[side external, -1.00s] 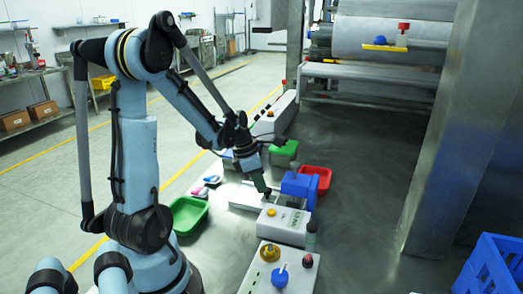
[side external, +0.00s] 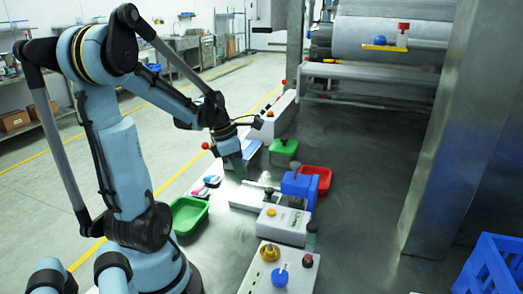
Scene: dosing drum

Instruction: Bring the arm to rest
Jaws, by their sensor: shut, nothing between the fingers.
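My arm is bent over the metal bench, and my gripper (side external: 240,176) hangs above the bench, pointing down. Its fingers look closed and hold nothing. It is to the left of a blue block-shaped device (side external: 300,186) and above the far end of a light grey unit (side external: 244,200). I cannot tell from this angle how high the fingertips are above the surface.
A green tray (side external: 188,214) lies left of the grey unit, and a red tray (side external: 322,177) behind the blue device. A green block (side external: 283,148), a white control box (side external: 281,226) and a panel with knobs (side external: 280,270) stand nearby. The bench's right side is clear.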

